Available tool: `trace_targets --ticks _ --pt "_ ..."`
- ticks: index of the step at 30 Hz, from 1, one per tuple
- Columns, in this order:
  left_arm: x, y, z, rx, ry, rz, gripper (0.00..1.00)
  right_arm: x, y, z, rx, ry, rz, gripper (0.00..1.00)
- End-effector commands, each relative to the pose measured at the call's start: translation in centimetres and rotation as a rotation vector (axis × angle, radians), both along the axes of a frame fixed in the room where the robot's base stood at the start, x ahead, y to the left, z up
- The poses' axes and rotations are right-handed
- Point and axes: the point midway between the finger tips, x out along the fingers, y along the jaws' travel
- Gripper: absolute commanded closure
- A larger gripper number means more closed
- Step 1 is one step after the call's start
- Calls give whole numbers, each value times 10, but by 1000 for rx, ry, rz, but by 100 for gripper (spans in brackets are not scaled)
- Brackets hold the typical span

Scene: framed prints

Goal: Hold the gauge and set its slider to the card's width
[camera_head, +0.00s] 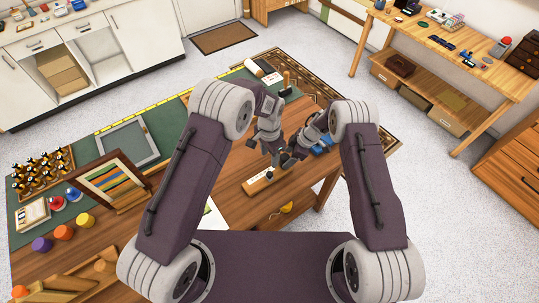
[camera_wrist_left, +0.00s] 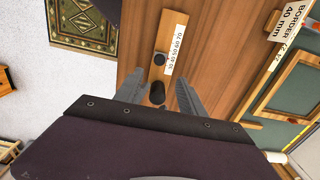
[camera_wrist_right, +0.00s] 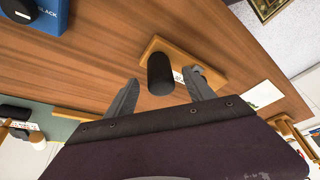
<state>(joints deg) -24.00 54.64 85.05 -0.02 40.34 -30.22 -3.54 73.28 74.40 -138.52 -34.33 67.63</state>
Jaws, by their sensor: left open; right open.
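The gauge (camera_head: 258,184) is a wooden bar on the table, with a white scale strip marked 30 to 70. In the left wrist view the gauge (camera_wrist_left: 166,30) has a short black knob (camera_wrist_left: 159,59) beside the scale and a taller black cylinder (camera_wrist_left: 157,93) nearer me. My left gripper (camera_wrist_left: 158,92) is open, with the taller cylinder showing between its fingers. My right gripper (camera_wrist_right: 160,92) is open, with a black cylinder (camera_wrist_right: 160,74) between its fingertips. Whether any finger touches is unclear. A card (camera_wrist_left: 289,22) reads "BORDER 40 mm".
A blue box (camera_wrist_right: 34,14) marked "BLACK" stands near the right gripper.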

Motion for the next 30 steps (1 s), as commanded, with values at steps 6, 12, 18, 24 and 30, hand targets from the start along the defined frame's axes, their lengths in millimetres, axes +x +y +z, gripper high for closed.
trace_targets --ticks 6,12,18,24,30 --pt "0 0 0 0 0 0 53 -2 -22 54 0 -4 -3 38" --pt "0 0 0 0 0 0 53 -5 -33 80 1 -2 -3 38" --pt "0 0 0 0 0 0 53 -6 -35 85 0 -1 -1 38" --pt "0 0 0 0 0 0 53 -5 -34 84 0 -1 -1 38" --pt "35 28 16 -39 -97 85 53 20 -31 106 0 -115 6 38"
